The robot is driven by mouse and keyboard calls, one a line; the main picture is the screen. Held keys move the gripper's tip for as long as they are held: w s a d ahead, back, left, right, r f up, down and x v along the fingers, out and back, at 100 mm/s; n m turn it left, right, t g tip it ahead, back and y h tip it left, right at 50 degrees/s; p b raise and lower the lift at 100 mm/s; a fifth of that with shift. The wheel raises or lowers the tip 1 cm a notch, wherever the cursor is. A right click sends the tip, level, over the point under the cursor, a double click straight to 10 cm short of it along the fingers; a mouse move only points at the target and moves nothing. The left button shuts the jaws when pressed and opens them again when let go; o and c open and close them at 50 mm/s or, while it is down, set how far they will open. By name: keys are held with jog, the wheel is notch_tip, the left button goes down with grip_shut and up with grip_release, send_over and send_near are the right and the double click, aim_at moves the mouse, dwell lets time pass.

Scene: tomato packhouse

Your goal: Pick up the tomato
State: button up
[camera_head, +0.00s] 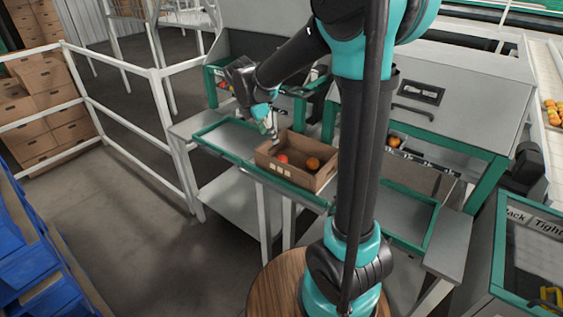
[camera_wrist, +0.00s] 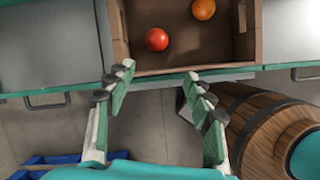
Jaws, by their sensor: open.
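A red tomato (camera_wrist: 157,39) lies in a brown cardboard box (camera_wrist: 194,70), with an orange tomato (camera_wrist: 204,9) to its right. In the head view the red tomato (camera_head: 282,159) and the orange tomato (camera_head: 313,163) lie apart on the floor of the same box (camera_head: 285,178). My gripper (camera_wrist: 163,72) is open and empty, its two fingers spread. In the wrist view the fingertips are near the box's near rim, with the red tomato ahead of the gap between them. In the head view my gripper (camera_head: 272,133) is at the box's back left; its fingertips are hard to make out.
The box sits on a green-edged grey bench (camera_head: 226,139). A wooden barrel (camera_wrist: 262,125) stands below right in the wrist view. White railings (camera_head: 120,103) and blue crates (camera_head: 35,255) are at the left. More tomatoes (camera_head: 394,141) lie behind my arm. The bench left of the box is clear.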

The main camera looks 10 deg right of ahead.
jog(key=n, duration=0.1)
send_near(279, 158)
jog(key=shift+h, duration=0.3)
jog(key=x, duration=0.5)
jog(key=shift+w+a+f, duration=0.1)
jog(key=shift+w+a, duration=0.05)
jog(key=shift+a, duration=0.15)
jog(key=shift+x, duration=2.9)
jog(key=shift+d, duration=0.1)
jog(key=c, duration=0.6)
